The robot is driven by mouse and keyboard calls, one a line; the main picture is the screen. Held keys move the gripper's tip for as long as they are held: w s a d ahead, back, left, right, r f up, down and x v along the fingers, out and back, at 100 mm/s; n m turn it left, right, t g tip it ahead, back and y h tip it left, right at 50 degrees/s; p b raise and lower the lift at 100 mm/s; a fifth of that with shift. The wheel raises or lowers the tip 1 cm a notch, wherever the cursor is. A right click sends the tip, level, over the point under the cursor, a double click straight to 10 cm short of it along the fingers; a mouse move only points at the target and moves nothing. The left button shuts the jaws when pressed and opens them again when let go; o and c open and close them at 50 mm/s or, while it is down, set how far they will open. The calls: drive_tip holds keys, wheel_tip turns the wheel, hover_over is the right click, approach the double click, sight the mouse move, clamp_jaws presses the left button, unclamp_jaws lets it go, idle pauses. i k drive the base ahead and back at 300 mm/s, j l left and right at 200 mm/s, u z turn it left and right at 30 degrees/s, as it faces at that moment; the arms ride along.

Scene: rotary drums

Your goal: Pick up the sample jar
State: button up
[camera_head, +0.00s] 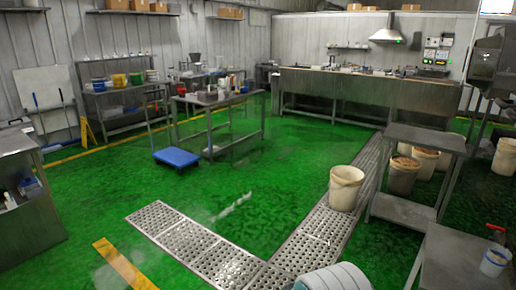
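My gripper is not visible in the head view. A small, pale, translucent container (495,261) stands upright on the metal table at the lower right. It could be the sample jar, but its details are too small to be sure. Nothing is holding it. More small containers stand on the long metal table (208,98) in the middle left, too small to identify.
A red-topped bottle (497,232) is beside the pale container. A metal cart (420,137) and white buckets (345,188) stand at right. A blue trolley (176,158) is at middle left. Metal floor grates (188,240) cross the green floor, which is open at centre left.

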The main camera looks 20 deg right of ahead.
sight(496, 257)
drive_tip(key=i+l+z, duration=0.1)
drive_tip(key=i+z, duration=0.5)
drive_tip(key=z, duration=0.2)
drive_tip(key=i+z, duration=0.35)
drive_tip(key=i+j+z, duration=0.2)
drive_tip(key=z, duration=0.2)
drive_tip(key=i+z, duration=0.2)
drive_tip(key=z, duration=0.2)
drive_tip(key=i+z, duration=0.25)
drive_tip(key=z, duration=0.15)
drive_tip(key=i+z, duration=0.2)
drive_tip(key=z, duration=0.15)
drive_tip(key=i+j+z, duration=0.2)
drive_tip(key=z, duration=0.2)
drive_tip(key=i+j+z, duration=0.3)
drive_tip(key=z, duration=0.2)
drive_tip(key=i, duration=0.15)
